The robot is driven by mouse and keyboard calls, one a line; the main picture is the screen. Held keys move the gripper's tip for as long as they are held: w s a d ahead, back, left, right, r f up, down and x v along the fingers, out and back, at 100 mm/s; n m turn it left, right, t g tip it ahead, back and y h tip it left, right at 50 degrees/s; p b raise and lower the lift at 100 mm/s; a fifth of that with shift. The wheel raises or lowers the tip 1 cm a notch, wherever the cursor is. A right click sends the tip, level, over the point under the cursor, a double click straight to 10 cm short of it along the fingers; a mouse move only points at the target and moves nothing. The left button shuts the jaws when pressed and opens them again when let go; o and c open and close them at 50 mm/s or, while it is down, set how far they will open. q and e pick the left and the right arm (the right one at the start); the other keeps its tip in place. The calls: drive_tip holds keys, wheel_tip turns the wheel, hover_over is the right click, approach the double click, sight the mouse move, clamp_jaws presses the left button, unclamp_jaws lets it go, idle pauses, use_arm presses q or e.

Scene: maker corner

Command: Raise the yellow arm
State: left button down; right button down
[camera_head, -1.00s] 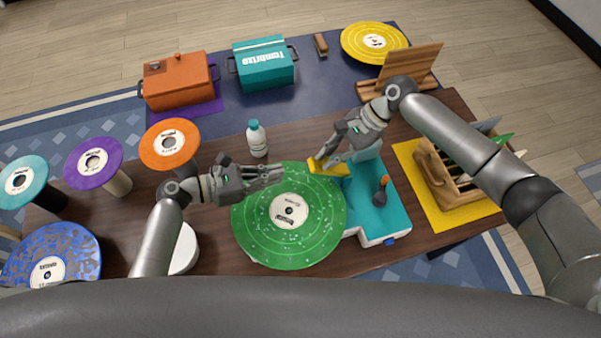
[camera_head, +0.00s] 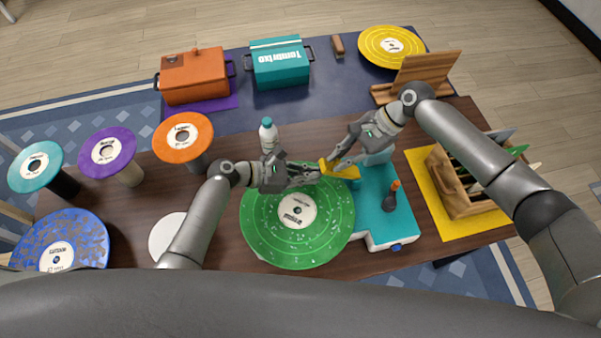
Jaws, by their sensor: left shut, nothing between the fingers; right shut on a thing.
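The yellow arm (camera_head: 344,172) is a short yellow bar at the upper right edge of the green record (camera_head: 270,228), by the teal and white turntable base (camera_head: 376,212). My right gripper (camera_head: 332,164) is shut on the yellow arm from above and partly hides it. How high the arm stands over the record is hard to tell. My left gripper (camera_head: 314,177) is shut and empty. It is over the upper part of the green record, with its fingertips just left of the yellow arm.
A white bottle with a teal cap (camera_head: 268,137) stands close behind my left gripper. A dark lever with an orange top (camera_head: 391,196) rises from the base. A wooden record crate (camera_head: 455,190) stands right on a yellow mat (camera_head: 424,180). Records on stands fill the left side.

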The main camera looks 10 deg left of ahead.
idle(0.3)
use_arm(q)
drive_tip(key=shift+w+d+r, duration=0.2)
drive_tip(key=shift+d+r, duration=0.3)
drive_tip(key=shift+r, duration=0.45)
use_arm(e)
drive_tip(key=c, duration=1.4)
unclamp_jaws()
drive_tip(key=shift+s, duration=0.1)
drive_tip(key=shift+f, duration=0.1)
